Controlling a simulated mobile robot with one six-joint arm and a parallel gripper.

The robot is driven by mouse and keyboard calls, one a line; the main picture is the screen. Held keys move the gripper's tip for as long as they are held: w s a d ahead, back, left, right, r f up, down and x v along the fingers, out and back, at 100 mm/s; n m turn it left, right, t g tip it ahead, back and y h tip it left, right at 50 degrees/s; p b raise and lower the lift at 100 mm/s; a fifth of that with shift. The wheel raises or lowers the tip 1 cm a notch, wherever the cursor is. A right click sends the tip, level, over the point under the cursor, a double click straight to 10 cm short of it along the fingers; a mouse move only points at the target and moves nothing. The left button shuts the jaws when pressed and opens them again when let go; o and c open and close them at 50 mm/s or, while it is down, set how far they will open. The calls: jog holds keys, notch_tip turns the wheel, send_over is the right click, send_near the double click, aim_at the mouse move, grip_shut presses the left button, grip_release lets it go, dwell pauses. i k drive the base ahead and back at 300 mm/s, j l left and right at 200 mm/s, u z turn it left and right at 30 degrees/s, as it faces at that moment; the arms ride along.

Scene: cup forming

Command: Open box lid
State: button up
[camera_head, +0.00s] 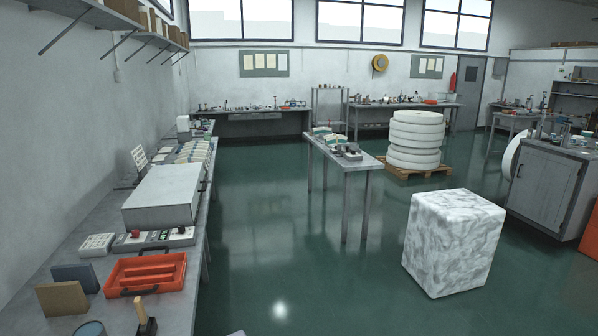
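A long pale grey box (163,194) with a flat, closed top lies on the workbench at left. An orange case (146,273) with a dark handle at its front edge sits nearer on the same bench; two raised orange bars show on its upper side. I cannot tell whether that side is a lid or an open tray. A white-and-grey marbled block (453,243) with rounded edges stands on the floor at right; no lid seam shows on it. I cannot tell which of these is the task's box. My gripper is not in view.
The left workbench (55,256) also bears control panels with red knobs (136,234), small blocks and a brush. A narrow table (346,165) and stacked white rolls on a pallet (407,170) stand mid-room. A grey cabinet (543,190) is at right. The green floor between is clear.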

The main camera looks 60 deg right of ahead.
aim_at(164, 185)
jog(key=i+l+z, duration=0.9)
jog(key=i+l, duration=0.2)
jog(key=i, duration=0.3)
jog(key=i+l, duration=0.25)
jog(key=i, duration=0.2)
jog(key=i+l+u, duration=0.1)
jog(key=i, duration=0.4)
jog(key=i+l, duration=0.6)
jog(key=i, duration=0.3)
jog(key=i+l, duration=0.25)
jog(key=i, duration=0.25)
jog(key=u, duration=0.05)
